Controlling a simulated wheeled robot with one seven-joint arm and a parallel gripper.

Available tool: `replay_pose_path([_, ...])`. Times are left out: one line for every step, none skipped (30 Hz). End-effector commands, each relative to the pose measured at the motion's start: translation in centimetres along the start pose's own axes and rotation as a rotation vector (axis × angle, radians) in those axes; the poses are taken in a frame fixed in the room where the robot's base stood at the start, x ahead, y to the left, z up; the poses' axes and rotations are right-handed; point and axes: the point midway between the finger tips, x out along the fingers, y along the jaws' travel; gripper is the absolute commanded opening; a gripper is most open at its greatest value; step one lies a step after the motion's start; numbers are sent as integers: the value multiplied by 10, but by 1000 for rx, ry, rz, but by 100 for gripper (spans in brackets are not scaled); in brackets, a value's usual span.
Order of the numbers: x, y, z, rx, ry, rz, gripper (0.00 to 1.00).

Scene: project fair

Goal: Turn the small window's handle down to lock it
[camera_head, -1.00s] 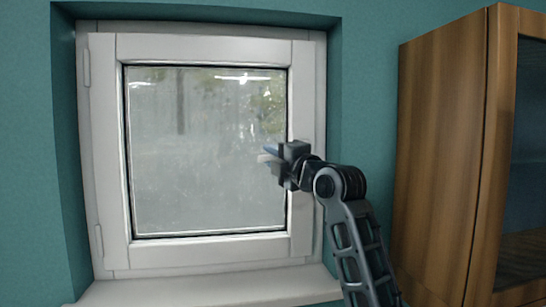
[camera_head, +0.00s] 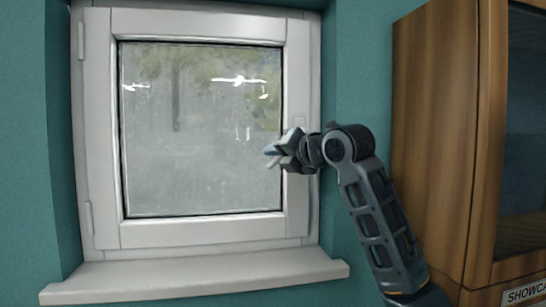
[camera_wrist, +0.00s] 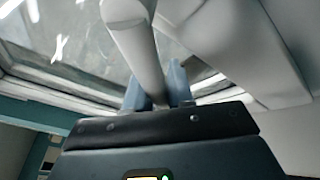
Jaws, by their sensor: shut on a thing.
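The small window (camera_head: 101,150) has a white frame and hazy glass, and its sash sits within the outer frame. Its pale handle shows clearly in the wrist view (camera_wrist: 140,50) as a rounded lever running down between my fingers. In the head view my gripper (camera_head: 272,157) is at the right side of the sash, over the edge of the glass, and largely covers the handle. My blue fingertips, also in the wrist view (camera_wrist: 156,88), are shut around the lever. The handle's exact angle is hard to tell.
A white sill (camera_head: 190,277) juts out below the window. A wooden cabinet (camera_head: 433,150) with a glass front stands to the right of my arm, with a partly visible sign (camera_head: 524,293) low on it. The teal wall (camera_head: 355,70) between window and cabinet is bare.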

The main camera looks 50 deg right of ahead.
Motion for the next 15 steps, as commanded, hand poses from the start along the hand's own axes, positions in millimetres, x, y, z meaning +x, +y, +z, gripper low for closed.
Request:
replay_pose_path([0,-4,-1,-25,5,-12,0])
replay_pose_path([0,-5,-1,-39,9,-18,0])
replay_pose_path([0,-7,-1,-57,13,-25,0])
replay_pose_path([-1,-8,-1,-69,15,-30,0])
replay_pose_path([-1,-9,-1,-79,17,-34,0])
replay_pose_path([-1,-10,-1,-92,21,-40,0])
replay_pose_path([-1,-11,-1,-100,23,-44,0])
replay_pose_path([-1,-11,-2,-109,25,-47,0])
replay_pose_path([-2,-12,-1,-118,27,-50,0])
replay_pose_path([-2,-12,-1,-124,28,-52,0])
replay_pose_path([-2,-12,-1,-129,29,-54,0])
replay_pose_path([-2,-13,-1,-133,30,-56,0])
replay_pose_path([-2,-13,-1,-136,30,-57,0])
replay_pose_path([-2,-13,-1,-138,31,-59,0])
replay_pose_path([-2,-13,-1,-141,31,-60,0])
